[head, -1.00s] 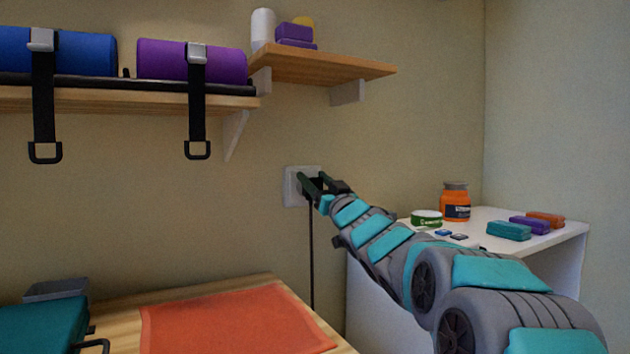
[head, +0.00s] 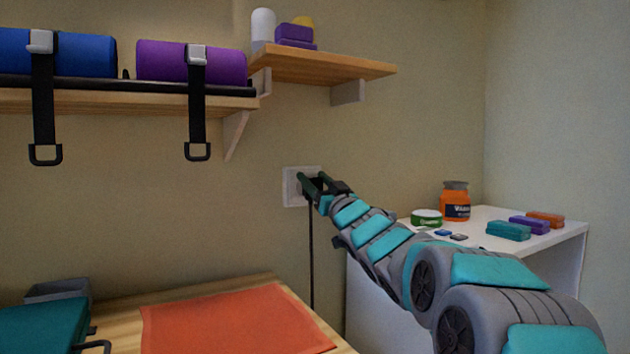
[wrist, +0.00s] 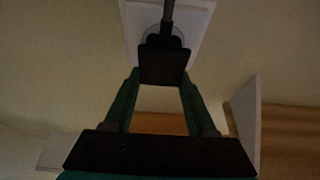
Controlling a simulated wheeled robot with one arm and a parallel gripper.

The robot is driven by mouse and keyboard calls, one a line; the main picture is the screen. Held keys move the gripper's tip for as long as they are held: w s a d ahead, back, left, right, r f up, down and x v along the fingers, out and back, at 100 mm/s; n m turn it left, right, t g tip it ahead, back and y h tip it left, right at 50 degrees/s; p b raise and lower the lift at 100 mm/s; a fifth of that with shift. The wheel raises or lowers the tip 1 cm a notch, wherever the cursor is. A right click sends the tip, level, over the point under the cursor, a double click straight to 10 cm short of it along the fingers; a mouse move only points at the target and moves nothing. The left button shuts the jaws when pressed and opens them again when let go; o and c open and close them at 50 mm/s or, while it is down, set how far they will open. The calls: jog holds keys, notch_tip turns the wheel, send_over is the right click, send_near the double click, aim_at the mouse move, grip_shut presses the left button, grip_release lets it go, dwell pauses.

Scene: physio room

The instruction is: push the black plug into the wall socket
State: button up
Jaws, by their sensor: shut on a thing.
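The white wall socket (head: 291,188) is a square plate on the wall in the middle of the head view. It also shows at the top of the wrist view (wrist: 196,22), with a round recess behind the plug. My gripper (head: 317,184) is at the socket, its green fingers pointing at the wall. It is shut on the black plug (wrist: 163,62), which lies between the fingertips in the wrist view. The plug's front is at the round recess; I cannot tell how deep it sits. Its black cord (head: 311,250) hangs straight down.
A wooden shelf (head: 325,67) is above the socket, with another shelf (head: 110,97) holding rolled mats and hanging straps at left. A wooden table with an orange mat (head: 235,322) is below. A white cabinet (head: 475,228) with jars and blocks stands at right.

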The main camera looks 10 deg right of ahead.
jog(key=shift+w+a, duration=0.15)
jog(key=shift+w, duration=0.3)
jog(key=o, duration=1.4)
jog(key=shift+c, duration=0.2)
jog(key=shift+s, duration=0.1)
jog(key=v, duration=0.7)
jog(key=shift+s+f, duration=0.15)
jog(key=shift+s, duration=0.1)
